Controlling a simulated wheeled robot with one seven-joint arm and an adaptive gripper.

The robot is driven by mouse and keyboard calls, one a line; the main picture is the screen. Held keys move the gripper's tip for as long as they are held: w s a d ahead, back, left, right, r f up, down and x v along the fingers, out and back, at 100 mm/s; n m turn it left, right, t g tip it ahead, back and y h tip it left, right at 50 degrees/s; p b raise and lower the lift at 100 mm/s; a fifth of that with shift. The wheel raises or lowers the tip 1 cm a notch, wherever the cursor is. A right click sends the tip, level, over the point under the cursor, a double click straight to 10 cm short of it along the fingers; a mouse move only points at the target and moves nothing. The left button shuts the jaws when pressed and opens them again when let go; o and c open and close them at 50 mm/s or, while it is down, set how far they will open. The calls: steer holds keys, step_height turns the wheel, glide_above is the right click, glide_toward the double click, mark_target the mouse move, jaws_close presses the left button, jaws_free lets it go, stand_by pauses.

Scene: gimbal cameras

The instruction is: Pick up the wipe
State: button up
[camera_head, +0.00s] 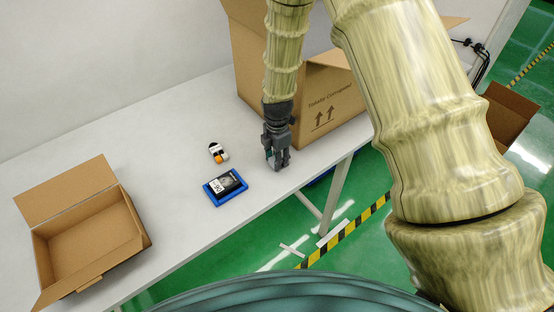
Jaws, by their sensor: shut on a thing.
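My gripper (277,164) points down over the table near its front edge, just left of the large cardboard box. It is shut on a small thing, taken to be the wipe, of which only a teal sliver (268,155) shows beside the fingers. The rest of it is hidden by the fingers. I cannot tell whether it still touches the table.
A blue tray (209,195) with a black labelled item (226,184) lies left of my gripper. A small white, black and orange object (218,153) lies behind it. An open cardboard box (85,240) stands at left, a large one (325,100) at right. The white table (150,150) is otherwise clear.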

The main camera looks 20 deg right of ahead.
steer(key=shift+r+b, duration=0.4)
steer(key=shift+r, duration=0.25)
steer(key=shift+s+a+r+b, duration=0.2)
steer(key=shift+r+b, duration=0.1)
steer(key=shift+r, duration=0.05)
steer(key=shift+s+a+r+b, duration=0.15)
steer(key=shift+r+b, duration=0.15)
steer(key=shift+r, duration=0.05)
steer(key=s+a+b, duration=0.1)
steer(key=s+a, duration=0.2)
steer(key=s, duration=0.1)
steer(key=s+a+r+b, duration=0.1)
steer(key=s+a, duration=0.2)
steer(key=s+a+b, duration=0.2)
steer(key=s+a, duration=0.1)
steer(key=s, duration=0.1)
steer(key=shift+s+a+r, duration=0.3)
steer(key=shift+r, duration=0.05)
steer(key=shift+o, duration=0.3)
